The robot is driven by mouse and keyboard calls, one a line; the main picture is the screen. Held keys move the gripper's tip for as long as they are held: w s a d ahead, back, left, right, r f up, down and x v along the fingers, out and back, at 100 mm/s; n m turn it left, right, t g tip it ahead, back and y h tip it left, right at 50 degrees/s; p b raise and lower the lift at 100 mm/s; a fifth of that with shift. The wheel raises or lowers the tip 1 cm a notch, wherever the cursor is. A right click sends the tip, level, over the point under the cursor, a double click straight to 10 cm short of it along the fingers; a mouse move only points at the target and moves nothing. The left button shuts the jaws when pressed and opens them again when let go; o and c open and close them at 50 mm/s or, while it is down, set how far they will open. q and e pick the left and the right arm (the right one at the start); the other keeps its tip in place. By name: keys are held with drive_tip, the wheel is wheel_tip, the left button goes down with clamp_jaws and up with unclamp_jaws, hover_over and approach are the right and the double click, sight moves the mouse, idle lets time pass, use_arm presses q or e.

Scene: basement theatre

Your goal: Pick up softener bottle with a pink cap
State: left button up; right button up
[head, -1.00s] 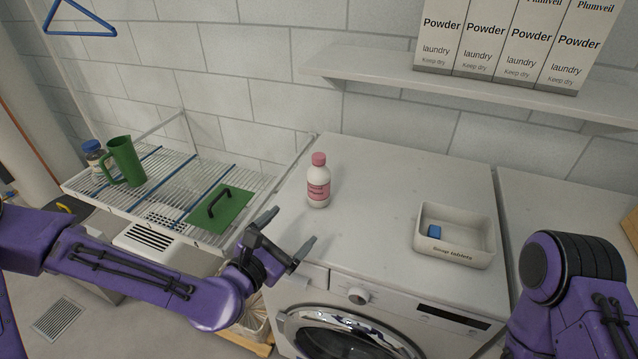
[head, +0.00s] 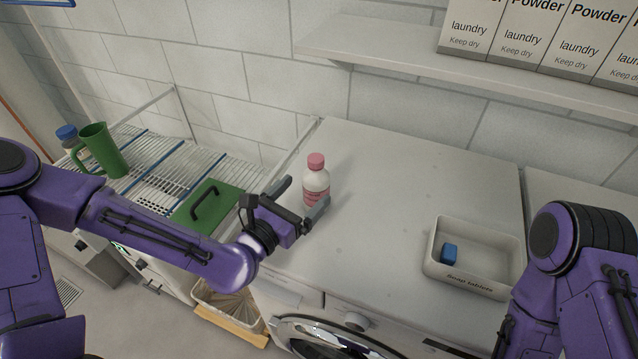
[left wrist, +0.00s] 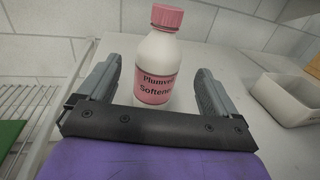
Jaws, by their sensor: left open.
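The softener bottle (head: 316,178) is white with a pink cap and a pink label, and stands upright on top of the white washing machine (head: 400,190). In the left wrist view the bottle (left wrist: 157,62) stands just ahead, between the lines of the two fingers. My left gripper (head: 303,196) is open, at the near side of the bottle, with a finger to each side of its lower part in the head view. In the left wrist view the jaws (left wrist: 155,95) hold nothing. I cannot tell whether either finger touches the bottle. My right gripper is out of view.
A white tray (head: 436,248) with a blue tablet (head: 449,253) sits to the right on the machine. A wire rack (head: 150,150) at left bears a green jug (head: 103,152) and a green board (head: 190,208). A shelf (head: 400,65) with powder boxes (head: 530,40) overhangs behind.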

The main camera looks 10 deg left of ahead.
sight(309, 202)
use_arm(q)
wheel_tip(309, 202, down, 5)
drive_tip(key=shift+s+a+r, duration=0.1)
drive_tip(key=shift+s+r, duration=0.05)
drive_tip(key=shift+r, duration=0.05)
drive_tip(key=x, duration=0.2)
drive_tip(key=p+x, duration=0.1)
drive_tip(key=x, duration=0.2)
drive_tip(key=p+x, duration=0.1)
drive_tip(key=x, duration=0.2)
drive_tip(key=shift+r, duration=0.25)
drive_tip(key=shift+s+a, duration=0.1)
drive_tip(key=c, duration=1.1)
